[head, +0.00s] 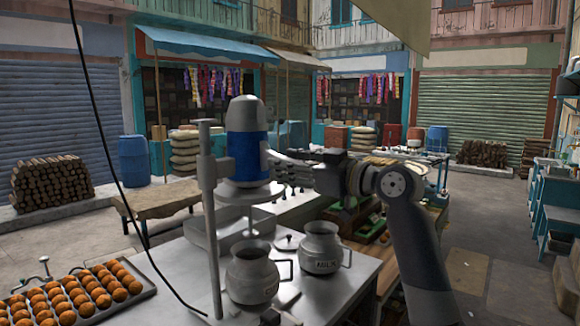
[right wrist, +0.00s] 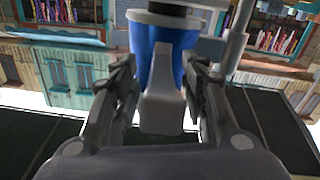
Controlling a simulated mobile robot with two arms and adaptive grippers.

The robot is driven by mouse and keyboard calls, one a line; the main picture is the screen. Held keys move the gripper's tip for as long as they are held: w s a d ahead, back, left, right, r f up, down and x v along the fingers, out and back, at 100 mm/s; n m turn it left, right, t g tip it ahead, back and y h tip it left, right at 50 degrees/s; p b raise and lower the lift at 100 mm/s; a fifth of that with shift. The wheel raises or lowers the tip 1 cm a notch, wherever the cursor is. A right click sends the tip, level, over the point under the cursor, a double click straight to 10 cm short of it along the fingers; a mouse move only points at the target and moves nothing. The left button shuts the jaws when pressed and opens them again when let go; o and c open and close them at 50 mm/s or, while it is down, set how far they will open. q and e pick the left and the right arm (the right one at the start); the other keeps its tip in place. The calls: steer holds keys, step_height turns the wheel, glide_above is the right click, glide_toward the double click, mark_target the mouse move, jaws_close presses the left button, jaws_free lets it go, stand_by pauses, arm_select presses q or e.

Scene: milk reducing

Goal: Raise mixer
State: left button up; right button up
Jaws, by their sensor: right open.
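The mixer (head: 244,150) has a blue and grey motor body and hangs on an upright grey stand pole (head: 208,200). Its lower end is above an open metal pot (head: 252,278) on the counter. My right gripper (head: 283,154) is at the right side of the mixer body, its arm coming in from the right. In the right wrist view the open fingers stand either side of a grey handle (right wrist: 163,95) on the blue body (right wrist: 152,45). I cannot tell whether they touch it. My left gripper is out of view.
A second pot (head: 321,250) with a dark label stands right of the first, with a loose lid (head: 288,242) behind. A tray of orange balls (head: 75,295) lies at front left. A black cable (head: 108,150) hangs across the left. A wooden table (head: 155,203) stands behind.

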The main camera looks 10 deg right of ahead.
steer(key=v, duration=1.2)
